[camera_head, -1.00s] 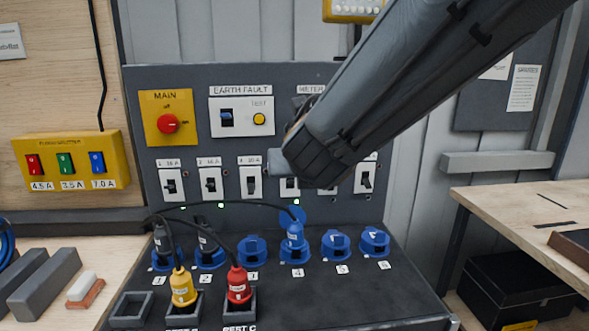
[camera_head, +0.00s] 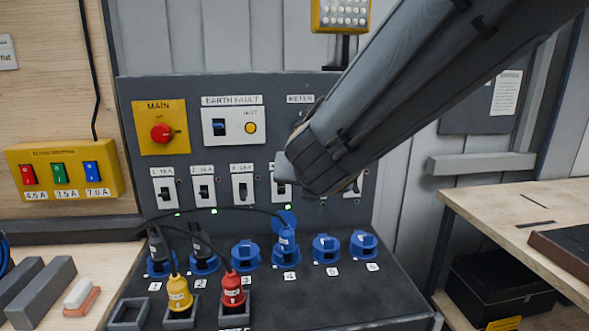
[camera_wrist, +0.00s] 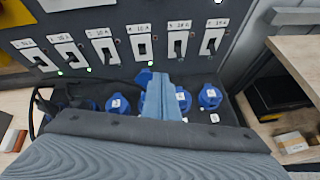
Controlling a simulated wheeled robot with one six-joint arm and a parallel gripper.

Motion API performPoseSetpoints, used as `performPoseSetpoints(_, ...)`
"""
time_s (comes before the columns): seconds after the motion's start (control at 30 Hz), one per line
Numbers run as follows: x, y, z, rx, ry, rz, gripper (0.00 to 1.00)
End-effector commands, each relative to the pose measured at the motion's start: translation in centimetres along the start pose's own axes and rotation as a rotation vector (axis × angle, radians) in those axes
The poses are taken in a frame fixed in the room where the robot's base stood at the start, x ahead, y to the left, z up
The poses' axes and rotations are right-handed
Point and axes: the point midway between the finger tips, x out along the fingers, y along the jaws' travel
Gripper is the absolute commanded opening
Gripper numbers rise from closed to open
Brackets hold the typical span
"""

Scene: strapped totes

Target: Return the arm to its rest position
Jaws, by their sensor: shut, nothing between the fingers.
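My arm reaches in from the upper right of the head view, wrapped in a dark grey sleeve. My gripper (camera_head: 282,166) shows only as a small grey tip in front of the breaker row, hiding part of it. In the wrist view my gripper (camera_wrist: 162,97) is shut and empty, above the blue sockets. Dark plugs with black cables stand in sockets 1 (camera_head: 161,265) and 2 (camera_head: 204,262). A yellow plug (camera_head: 179,293) and a red plug (camera_head: 233,289) stand in square holders.
The panel has a red main knob (camera_head: 161,133) and several breakers (camera_head: 203,190). A yellow box (camera_head: 65,169) with coloured switches hangs at left. A wooden bench (camera_head: 530,222) stands at right with a black box (camera_head: 500,285) below. Grey blocks (camera_head: 40,292) lie at left.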

Motion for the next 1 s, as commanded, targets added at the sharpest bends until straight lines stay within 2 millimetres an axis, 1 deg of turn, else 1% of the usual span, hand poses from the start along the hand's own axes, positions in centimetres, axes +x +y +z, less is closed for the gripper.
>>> performPoseSetpoints(0.03, 0.5, -2.1, -0.9, 0.108, 0.027, -0.051, 0.0)
performPoseSetpoints(0.07, 0.7, -3.3, -1.5, 0.187, 0.045, -0.085, 0.0)
performPoseSetpoints(0.1, 1.0, -5.1, -2.5, 0.299, 0.068, -0.134, 0.0)
performPoseSetpoints(0.17, 1.2, -7.6, -4.0, 0.472, 0.096, -0.211, 0.0)
performPoseSetpoints(0.2, 1.2, -9.2, -5.0, 0.587, 0.111, -0.262, 0.0)
performPoseSetpoints(0.27, 1.1, -11.3, -6.7, 0.762, 0.128, -0.341, 0.0)
performPoseSetpoints(0.3, 0.9, -12.7, -7.8, 0.876, 0.137, -0.395, 0.0)
performPoseSetpoints(0.37, 0.6, -14.5, -9.6, 1.049, 0.144, -0.476, 0.0)
performPoseSetpoints(0.4, 0.4, -15.6, -10.7, 1.166, 0.145, -0.532, 0.0)
performPoseSetpoints(0.47, -0.1, -17.0, -12.4, 1.341, 0.141, -0.615, 0.0)
performPoseSetpoints(0.5, -0.5, -17.8, -13.6, 1.456, 0.134, -0.672, 0.0)
performPoseSetpoints(0.63, -1.7, -19.8, -17.1, 1.832, 0.092, -0.86, 0.0)
performPoseSetpoints(0.7, -2.4, -20.4, -18.9, 2.031, 0.055, -0.961, 0.0)
performPoseSetpoints(0.8, -3.2, -20.9, -20.9, 2.289, -0.009, -1.095, 0.0)
performPoseSetpoints(0.9, -3.7, -21.0, -22.2, 2.495, -0.073, -1.201, 0.0)
performPoseSetpoints(1.0, -4.0, -20.9, -23.0, 2.634, -0.125, -1.275, 0.0)
